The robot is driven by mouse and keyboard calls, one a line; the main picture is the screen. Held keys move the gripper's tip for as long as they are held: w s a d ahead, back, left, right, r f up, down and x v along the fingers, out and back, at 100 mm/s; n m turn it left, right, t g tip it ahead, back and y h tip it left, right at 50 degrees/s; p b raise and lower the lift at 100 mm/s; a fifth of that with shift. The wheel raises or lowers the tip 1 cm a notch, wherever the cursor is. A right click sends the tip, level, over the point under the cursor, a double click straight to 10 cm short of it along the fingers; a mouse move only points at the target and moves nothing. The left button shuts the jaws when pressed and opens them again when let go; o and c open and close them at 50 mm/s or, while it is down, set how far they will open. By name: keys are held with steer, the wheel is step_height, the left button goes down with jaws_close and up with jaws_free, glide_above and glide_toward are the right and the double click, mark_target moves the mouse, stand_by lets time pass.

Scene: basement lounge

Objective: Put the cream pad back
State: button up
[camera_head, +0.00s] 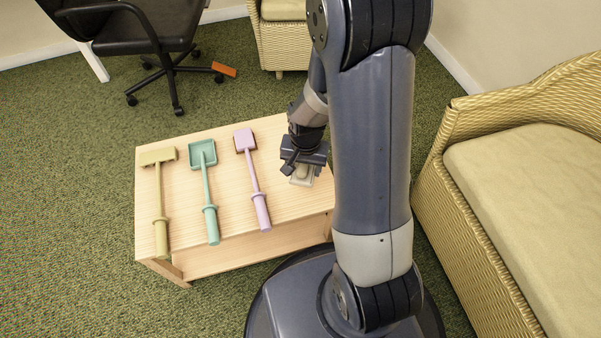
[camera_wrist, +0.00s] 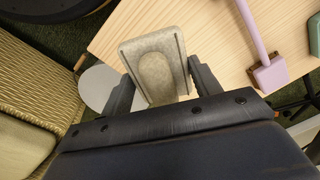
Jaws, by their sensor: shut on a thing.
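The cream pad (camera_head: 301,178) is a small, pale, rectangular block with a raised rounded part. In the wrist view the cream pad (camera_wrist: 156,55) sits between both fingers. My gripper (camera_head: 303,166) is shut on it, and the fingers of my gripper (camera_wrist: 162,82) press its two sides. The pad is at the right end of the light wooden table (camera_head: 262,222); I cannot tell whether it touches the top. My arm hides part of that end. An olive tool (camera_head: 160,205), a teal tool (camera_head: 208,190) and a lilac tool (camera_head: 252,180) lie side by side to its left.
A wicker sofa (camera_head: 520,190) stands close on the right. A black office chair (camera_head: 150,35) and a wicker seat (camera_head: 280,40) are behind the table. A small orange object (camera_head: 224,69) shows by the chair's base. Green carpet (camera_head: 60,200) is clear on the left.

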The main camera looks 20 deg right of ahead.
mark_target(303, 171)
steer(key=shift+w+d+f+n, duration=0.1)
steer(key=shift+w+d+n, duration=0.1)
steer(key=shift+w, duration=0.25)
steer(key=shift+w+d+f+n, duration=0.1)
steer(key=shift+w+n, duration=0.1)
steer(key=shift+w, duration=0.25)
step_height(303, 171, down, 4)
steer(key=shift+f+b, duration=0.25)
steer(key=shift+b, duration=0.85)
step_height(303, 171, down, 4)
steer(key=shift+f+b, duration=0.15)
steer(key=shift+b, duration=0.7)
steer(key=o, duration=1.1)
steer(key=r+p, duration=0.1)
steer(key=r, duration=0.3)
steer(key=s+r+p, duration=0.1)
steer(key=r+p, duration=0.1)
steer(key=r, duration=0.2)
steer(key=r+p, duration=0.1)
steer(key=r, duration=0.3)
steer(key=shift+s+a, duration=0.15)
steer(key=shift+a, duration=0.05)
